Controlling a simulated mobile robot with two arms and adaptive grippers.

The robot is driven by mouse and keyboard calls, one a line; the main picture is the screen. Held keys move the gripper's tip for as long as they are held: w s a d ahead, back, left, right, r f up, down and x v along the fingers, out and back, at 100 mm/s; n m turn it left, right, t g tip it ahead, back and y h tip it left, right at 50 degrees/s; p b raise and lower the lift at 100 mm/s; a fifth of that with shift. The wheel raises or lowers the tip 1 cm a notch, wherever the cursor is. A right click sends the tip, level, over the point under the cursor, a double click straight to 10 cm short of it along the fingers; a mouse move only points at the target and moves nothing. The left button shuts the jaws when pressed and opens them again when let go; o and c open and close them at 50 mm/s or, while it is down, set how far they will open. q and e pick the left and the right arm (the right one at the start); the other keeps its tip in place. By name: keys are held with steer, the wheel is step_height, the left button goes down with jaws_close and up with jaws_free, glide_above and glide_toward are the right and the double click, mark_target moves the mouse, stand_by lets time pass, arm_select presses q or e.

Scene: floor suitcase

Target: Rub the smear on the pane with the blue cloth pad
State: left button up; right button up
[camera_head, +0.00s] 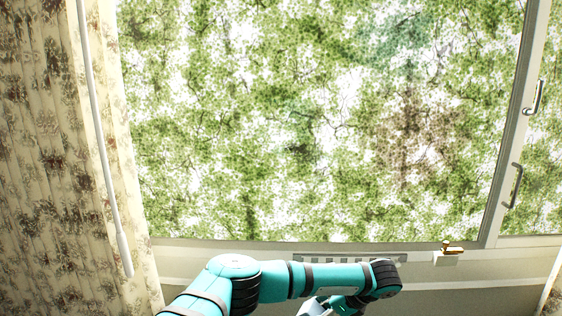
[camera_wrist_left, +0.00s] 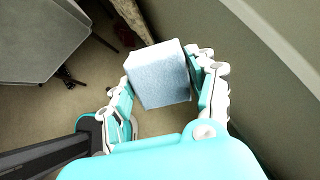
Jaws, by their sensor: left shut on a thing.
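The window pane (camera_head: 300,120) fills most of the head view, with green foliage showing through it. A brownish, speckled smear (camera_head: 415,135) shows on its right half. In the left wrist view, my left gripper (camera_wrist_left: 164,76) is shut on the light blue cloth pad (camera_wrist_left: 160,85), a thick block held between the two fingers. In the head view my left arm reaches across below the pane, and its gripper is mostly cut off at the bottom edge. The pad does not show there. My right gripper is in neither view.
A patterned curtain (camera_head: 45,150) and a pale rod (camera_head: 105,150) hang at the left. Handles (camera_head: 516,185) sit on the right frame. A wall (camera_wrist_left: 250,70) runs close by the gripper in the wrist view.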

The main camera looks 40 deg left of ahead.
arm_select(q)
steer(key=w+a+r+m+t+y+p, duration=0.1)
steer(key=w+a+r+m+t+p, duration=0.3)
steer(key=a+r, duration=0.45)
steer(key=w+a+r+m+t+y+p, duration=0.15)
steer(key=a+r+m+t, duration=0.4)
steer(key=r, duration=0.65)
steer(key=w+a+r+m+t+y+p, duration=0.15)
steer(key=w+a+r+m+t, duration=0.35)
steer(key=r, duration=0.5)
steer(key=shift+n+t, duration=0.65)
steer(key=shift+n, duration=0.1)
steer(key=w+a, duration=0.1)
steer(key=a, duration=0.1)
steer(key=w+a+b, duration=0.1)
steer(key=w+a+r, duration=0.1)
steer(key=a, duration=0.1)
steer(key=shift+w+a, duration=0.25)
steer(key=shift+a, duration=0.1)
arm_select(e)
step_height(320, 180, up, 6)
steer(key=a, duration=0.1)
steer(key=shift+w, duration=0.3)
arm_select(q)
steer(key=shift+w+a, duration=0.25)
steer(key=shift+w, duration=0.1)
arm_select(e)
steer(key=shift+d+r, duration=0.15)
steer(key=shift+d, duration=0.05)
